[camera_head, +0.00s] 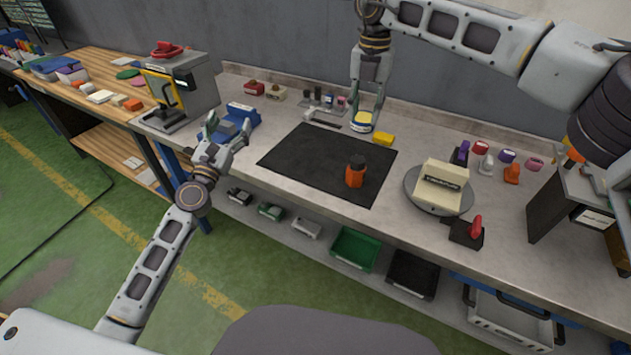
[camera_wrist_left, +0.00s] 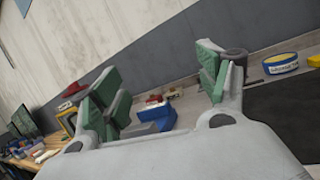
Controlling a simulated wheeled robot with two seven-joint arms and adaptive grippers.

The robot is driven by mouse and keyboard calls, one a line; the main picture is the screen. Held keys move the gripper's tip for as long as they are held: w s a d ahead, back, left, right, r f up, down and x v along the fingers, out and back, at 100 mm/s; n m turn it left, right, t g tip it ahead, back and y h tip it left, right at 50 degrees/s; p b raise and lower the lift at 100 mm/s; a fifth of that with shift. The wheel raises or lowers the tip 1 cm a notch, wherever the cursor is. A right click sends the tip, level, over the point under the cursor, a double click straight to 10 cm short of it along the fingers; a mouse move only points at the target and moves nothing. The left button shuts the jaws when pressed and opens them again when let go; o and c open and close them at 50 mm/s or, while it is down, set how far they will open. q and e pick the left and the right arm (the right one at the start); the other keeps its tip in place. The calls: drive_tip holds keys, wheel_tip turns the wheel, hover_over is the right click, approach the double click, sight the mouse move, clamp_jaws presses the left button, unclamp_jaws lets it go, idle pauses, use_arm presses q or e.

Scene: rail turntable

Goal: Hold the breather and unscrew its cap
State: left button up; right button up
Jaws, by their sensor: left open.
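The breather (camera_head: 355,177), an orange body with a black cap (camera_head: 357,161) on top, stands upright on the black mat (camera_head: 310,160). Nothing touches it. My left gripper (camera_head: 227,127) is open and empty, left of the mat and near the blue vise (camera_head: 240,116). Its spread green-padded fingers show in the left wrist view (camera_wrist_left: 162,78). My right gripper (camera_head: 369,105) points down behind the mat, beyond the breather. It overlaps a yellow-topped tin (camera_head: 361,121) in the head view; its fingers are too small to read. The breather is not in the left wrist view.
A yellow block (camera_head: 383,139) lies behind the mat. Right of the mat, a round turntable (camera_head: 438,207) carries a cream block, with a red-handled switch (camera_head: 467,233) in front. A press (camera_head: 182,90) stands left. The mat is clear around the breather.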

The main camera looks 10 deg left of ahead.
use_arm(q)
drive_tip(key=s+d+f+m+g+h, duration=0.1)
drive_tip(key=d+f+m+g+h, duration=0.1)
drive_tip(key=d+h, duration=0.35)
drive_tip(key=d+f+m+g+h, duration=0.2)
drive_tip(key=d+f+h, duration=0.1)
drive_tip(key=d, duration=0.6)
drive_tip(key=m+g+h, duration=0.3)
drive_tip(key=g+h, duration=0.1)
drive_tip(key=g, duration=0.2)
approach(351, 167)
drive_tip(key=shift+s+a, duration=0.5)
drive_tip(key=shift+a, duration=0.05)
drive_tip(key=shift+w+d, duration=0.1)
drive_tip(key=shift+w, duration=0.05)
drive_tip(key=shift+x, duration=6.75)
drive_tip(key=c, duration=1.2)
